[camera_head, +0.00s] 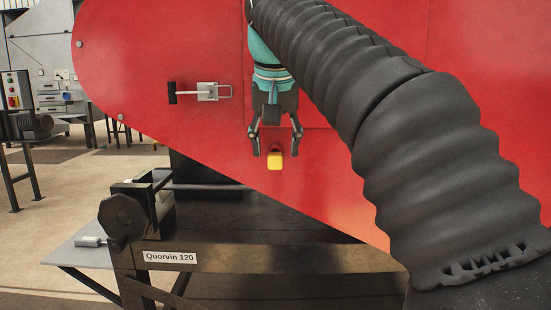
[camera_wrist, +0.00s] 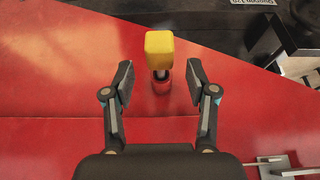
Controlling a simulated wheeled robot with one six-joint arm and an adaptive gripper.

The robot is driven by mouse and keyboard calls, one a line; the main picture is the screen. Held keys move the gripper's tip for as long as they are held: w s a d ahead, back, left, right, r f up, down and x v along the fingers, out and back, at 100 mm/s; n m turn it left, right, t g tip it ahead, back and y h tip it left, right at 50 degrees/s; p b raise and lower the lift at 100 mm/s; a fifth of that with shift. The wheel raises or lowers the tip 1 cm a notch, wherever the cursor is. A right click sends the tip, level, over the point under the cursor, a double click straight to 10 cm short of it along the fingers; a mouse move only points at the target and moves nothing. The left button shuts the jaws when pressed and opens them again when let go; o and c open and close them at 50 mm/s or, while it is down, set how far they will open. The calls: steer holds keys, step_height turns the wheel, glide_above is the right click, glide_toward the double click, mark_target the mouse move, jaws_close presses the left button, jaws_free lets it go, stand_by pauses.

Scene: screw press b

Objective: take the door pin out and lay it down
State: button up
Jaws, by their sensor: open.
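The door pin shows as a yellow block-shaped head (camera_head: 275,160) on the red door panel (camera_head: 180,60) in the head view. In the wrist view the yellow head (camera_wrist: 159,42) stands out from the red surface on a short shank. My gripper (camera_head: 276,150) is open in front of the panel, its fingers pointing down in the head view. In the wrist view the fingers of my gripper (camera_wrist: 159,80) lie left and right of the pin, apart from it, with the yellow head at and slightly beyond the fingertips. Nothing is between the fingers' pads that they touch.
A latch with a black handle (camera_head: 172,93) sits on the panel left of my gripper. Below is the dark machine frame labelled Quorvin 120 (camera_head: 215,257), with a grey side shelf (camera_head: 75,250) at its left. A control box (camera_head: 14,90) stands at far left.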

steer(key=shift+x, duration=0.8)
jaws_close()
